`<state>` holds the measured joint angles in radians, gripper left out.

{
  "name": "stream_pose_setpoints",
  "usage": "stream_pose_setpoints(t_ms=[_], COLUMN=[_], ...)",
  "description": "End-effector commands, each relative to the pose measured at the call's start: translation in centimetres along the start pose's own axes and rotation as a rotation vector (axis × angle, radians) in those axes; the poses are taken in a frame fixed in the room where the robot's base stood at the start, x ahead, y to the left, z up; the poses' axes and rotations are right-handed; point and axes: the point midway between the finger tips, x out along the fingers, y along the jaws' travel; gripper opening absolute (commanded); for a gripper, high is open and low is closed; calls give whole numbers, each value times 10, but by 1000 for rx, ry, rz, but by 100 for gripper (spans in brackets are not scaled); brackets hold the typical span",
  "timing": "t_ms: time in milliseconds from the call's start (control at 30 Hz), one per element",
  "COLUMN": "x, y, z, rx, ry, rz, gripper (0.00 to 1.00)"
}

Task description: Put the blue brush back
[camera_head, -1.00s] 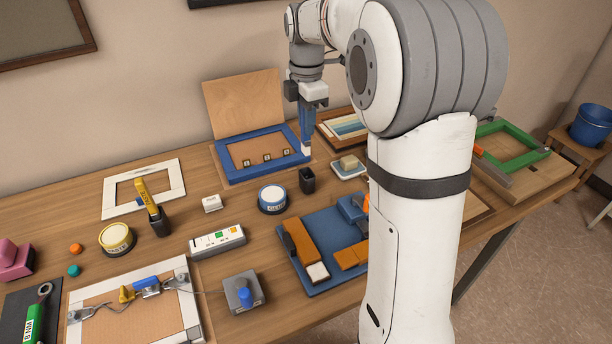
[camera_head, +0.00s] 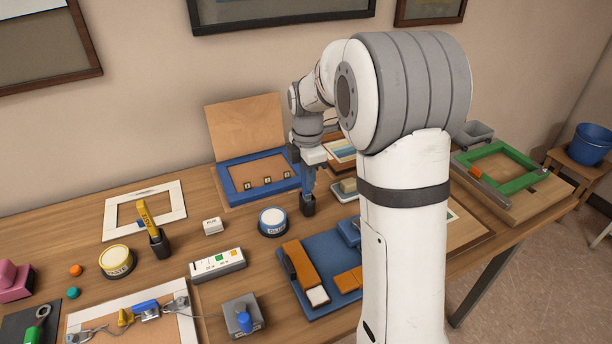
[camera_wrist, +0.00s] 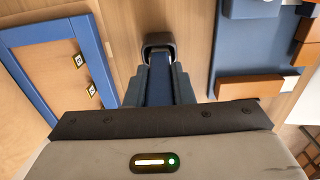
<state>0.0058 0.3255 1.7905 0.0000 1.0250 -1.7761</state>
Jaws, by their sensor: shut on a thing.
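My gripper (camera_head: 309,170) points down and is shut on the blue brush (camera_head: 308,184), which is upright. The brush also shows between the fingers in the wrist view (camera_wrist: 158,88). Its lower end meets the mouth of a small black holder (camera_head: 308,208) on the table; how deep it sits inside cannot be told. The holder shows just beyond the brush in the wrist view (camera_wrist: 158,42). A yellow brush (camera_head: 147,220) stands in a similar black holder (camera_head: 160,244) to the left.
A dish with a tan block (camera_head: 348,187) is close on the right. A blue tray (camera_head: 318,255) with orange-brown pieces lies in front.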

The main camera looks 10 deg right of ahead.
Motion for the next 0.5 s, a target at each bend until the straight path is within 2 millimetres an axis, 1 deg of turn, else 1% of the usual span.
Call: stream_pose_setpoints(t_ms=[100,133,367,400,500], x=[5,4,4,4,3], y=[0,0,0,0,0], z=[0,0,0,0,1], rx=[0,1,1,1,1], ry=[0,0,0,0,0], rz=[-1,0,0,0,0], gripper=[0,23,42,43,43])
